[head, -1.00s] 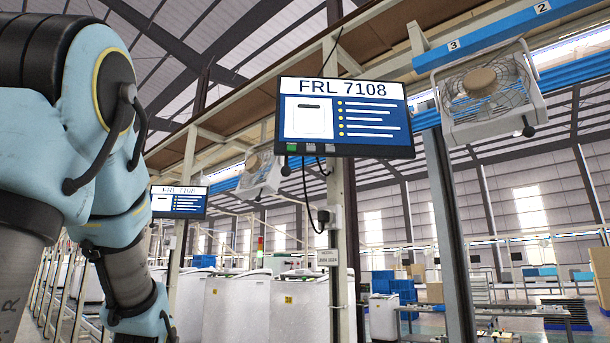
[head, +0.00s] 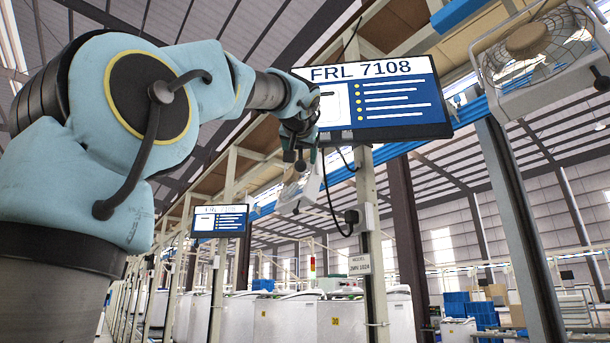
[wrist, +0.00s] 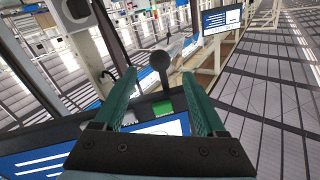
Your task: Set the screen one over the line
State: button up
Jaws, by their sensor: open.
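The near screen (head: 400,98) hangs over the line and reads "FRL 7108" above a blue panel with text lines. My gripper (head: 303,150) is at its lower left corner and hides that corner. In the wrist view the gripper (wrist: 159,75) has its green fingers spread apart. The screen (wrist: 38,162) lies below them, with a green button (wrist: 163,108) on its edge between the fingers. A dark round-ended stalk (wrist: 160,62) shows between the fingertips; I cannot tell what it belongs to. Contact with the button cannot be told.
A second, smaller screen (head: 220,221) hangs farther down the line and also shows in the wrist view (wrist: 222,18). A fan (head: 540,50) hangs at the upper right. A post (head: 372,240) and hanging cable (head: 335,205) are below the near screen. White machines (head: 275,320) stand behind.

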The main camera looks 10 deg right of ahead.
aim_at(301, 171)
jog(key=w+p, duration=0.1)
jog(key=w, duration=0.2)
jog(key=w+d+p, duration=0.1)
jog(key=w+p, duration=0.2)
jog(key=w, duration=0.2)
jog(key=shift+w+d+r+p, duration=0.1)
jog(key=shift+w+d+p, duration=0.2)
jog(key=shift+d+p, duration=0.05)
jog(key=shift+w+d, duration=0.15)
jog(key=shift+w, duration=0.55)
grip_shut()
jog(key=shift+f, duration=0.2)
